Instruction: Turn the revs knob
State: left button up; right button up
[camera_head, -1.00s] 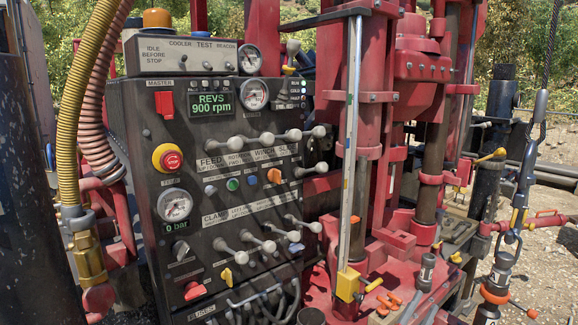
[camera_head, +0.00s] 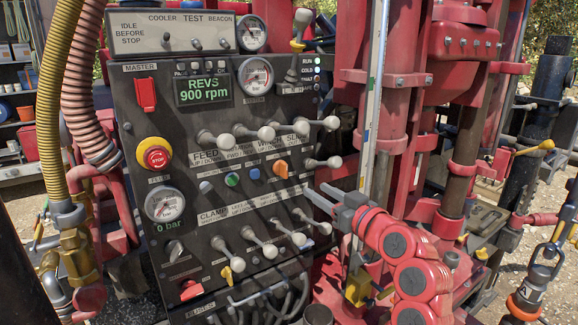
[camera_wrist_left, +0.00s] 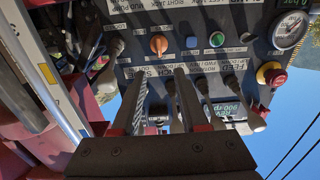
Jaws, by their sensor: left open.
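The control panel (camera_head: 130,110) has a screen (camera_head: 203,90) reading "REVS 900 rpm". An orange turn knob (camera_head: 280,169) sits on its middle row, right of a blue and a green button. A dark knob (camera_head: 175,250) and a yellow knob (camera_head: 227,272) sit lower left. I cannot read which knob is labelled revs. My left gripper (camera_head: 316,191) is open, to the right of the orange knob and apart from it. In the left wrist view, the inverted panel shows the orange knob (camera_wrist_left: 158,44) beyond the gap between my fingertips (camera_wrist_left: 161,74). My right gripper is not in view.
Ball-ended levers (camera_head: 265,133) stick out above the knob row, and more levers (camera_head: 265,245) stand below it. A red stop button (camera_head: 155,155) and a gauge (camera_head: 165,204) are at the left. A steel post and red mast (camera_head: 455,100) stand at the right.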

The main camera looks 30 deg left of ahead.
aim_at(287, 171)
pick_arm(q)
jog(key=p+x, duration=0.5)
jog(key=x, duration=0.7)
jog(key=shift+w+a+r+p, duration=0.15)
jog(key=shift+w+a+p, duration=0.05)
jog(key=shift+a+p, duration=0.15)
jog(key=shift+w+a, duration=0.3)
jog(key=shift+a, duration=0.2)
grip_shut()
